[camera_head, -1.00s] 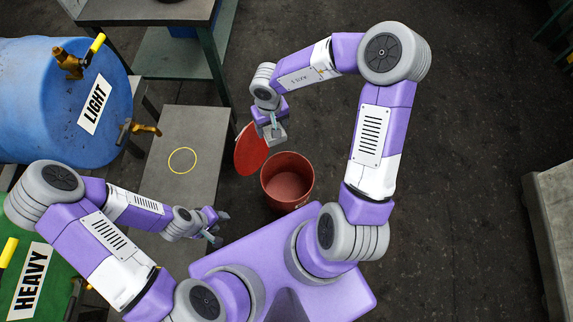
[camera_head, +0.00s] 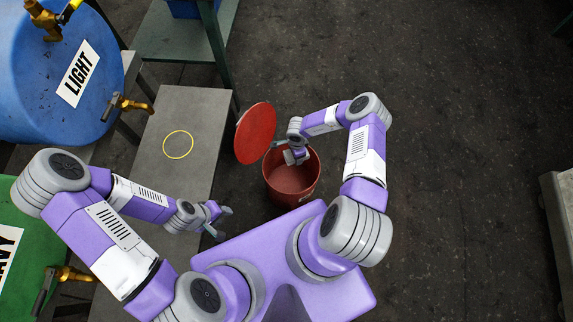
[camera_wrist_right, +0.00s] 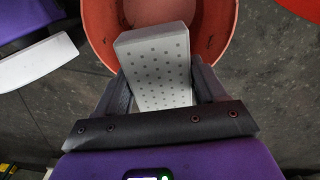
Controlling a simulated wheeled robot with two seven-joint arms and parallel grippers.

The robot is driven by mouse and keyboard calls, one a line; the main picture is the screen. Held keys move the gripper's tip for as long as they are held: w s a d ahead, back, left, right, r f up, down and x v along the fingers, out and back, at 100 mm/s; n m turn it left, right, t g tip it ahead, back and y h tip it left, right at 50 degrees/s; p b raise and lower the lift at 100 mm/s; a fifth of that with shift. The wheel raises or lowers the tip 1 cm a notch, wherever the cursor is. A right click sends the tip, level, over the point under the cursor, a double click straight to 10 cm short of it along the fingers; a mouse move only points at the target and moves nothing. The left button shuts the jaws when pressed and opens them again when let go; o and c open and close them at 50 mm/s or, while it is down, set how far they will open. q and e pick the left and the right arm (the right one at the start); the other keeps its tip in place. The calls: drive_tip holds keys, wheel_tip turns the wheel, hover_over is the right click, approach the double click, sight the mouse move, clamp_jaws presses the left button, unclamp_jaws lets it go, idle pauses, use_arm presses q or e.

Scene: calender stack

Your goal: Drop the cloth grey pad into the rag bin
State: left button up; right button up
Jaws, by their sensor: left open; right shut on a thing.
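The grey pad (camera_wrist_right: 158,70) is a light grey block with dark dots. It is held between the fingers of my right gripper (camera_wrist_right: 162,92) in the right wrist view. In the head view the pad (camera_head: 290,157) and the right gripper (camera_head: 293,152) are over the left rear rim of the rag bin. The rag bin (camera_head: 293,190) is a red round bucket, its inside bare where visible; its rim also shows in the right wrist view (camera_wrist_right: 224,50). Its red lid (camera_head: 255,133) stands open on the left. My left gripper (camera_head: 224,222) is open and empty near the bench's edge.
A grey bench (camera_head: 196,110) with a yellow ring (camera_head: 178,145) stands left of the bin. A blue drum (camera_head: 50,100) labelled LIGHT and a green drum (camera_head: 30,255) with brass taps are at the left. The floor right of the bin is clear.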

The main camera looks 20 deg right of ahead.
wheel_tip(320, 180, down, 6)
drive_tip(key=b, duration=0.4)
drive_tip(key=shift+b, duration=0.3)
drive_tip(key=o, duration=1.1)
wheel_tip(320, 180, up, 8)
drive_tip(key=p, duration=0.3)
drive_tip(key=shift+f, duration=0.2)
